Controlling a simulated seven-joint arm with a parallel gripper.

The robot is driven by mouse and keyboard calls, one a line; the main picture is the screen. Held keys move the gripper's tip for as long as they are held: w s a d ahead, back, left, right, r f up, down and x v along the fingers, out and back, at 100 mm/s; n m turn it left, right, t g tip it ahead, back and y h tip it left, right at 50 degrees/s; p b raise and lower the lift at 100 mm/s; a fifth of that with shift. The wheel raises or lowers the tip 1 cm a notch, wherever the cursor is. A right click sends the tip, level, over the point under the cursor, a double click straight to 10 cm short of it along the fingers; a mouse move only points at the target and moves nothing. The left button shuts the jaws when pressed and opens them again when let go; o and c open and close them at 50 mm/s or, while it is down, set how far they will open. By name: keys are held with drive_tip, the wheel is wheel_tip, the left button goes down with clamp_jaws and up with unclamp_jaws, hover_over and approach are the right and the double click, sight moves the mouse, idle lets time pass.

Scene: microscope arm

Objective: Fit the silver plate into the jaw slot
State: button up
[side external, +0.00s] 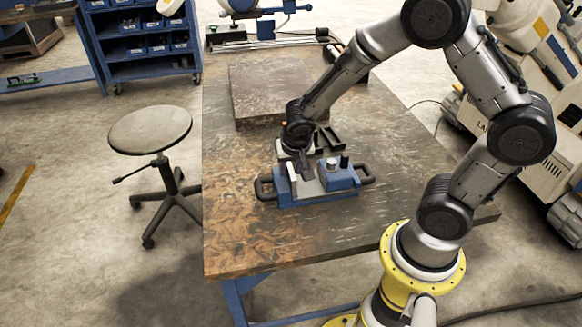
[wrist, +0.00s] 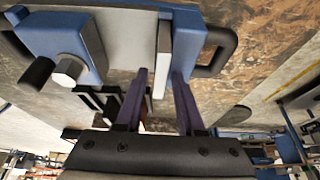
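A blue vise-like fixture (side external: 338,177) with a dark loop handle at each end stands on the table. A thin silver plate (wrist: 163,58) stands upright along the inner face of the fixture's smaller blue jaw (wrist: 188,42); it also shows in the side external view (side external: 294,181). Whether it is fully seated cannot be told. A wide pale bed (wrist: 125,35) lies between the two blue blocks. My gripper (wrist: 160,72) points down over the smaller jaw. Its two dark fingers are apart, one to each side of the plate's near end in the wrist view, with visible gaps.
Dark slotted parts (side external: 328,138) lie just behind the fixture. A raised slab (side external: 272,88) is at the back of the wooden table (side external: 240,235). The front left of the table is clear.

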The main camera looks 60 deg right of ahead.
drive_tip(key=shift+o, duration=0.4)
drive_tip(key=shift+f, duration=0.1)
drive_tip(key=v, duration=1.4)
drive_tip(key=s+d+r+t, duration=0.2)
drive_tip(key=s+r, duration=0.3)
drive_tip(key=r, duration=0.3)
drive_tip(key=s+a+n+y, duration=0.3)
drive_tip(key=s+n, duration=0.6)
drive_tip(key=s, duration=0.1)
drive_tip(key=shift+a+f, duration=0.4)
drive_tip(key=shift+f, duration=0.05)
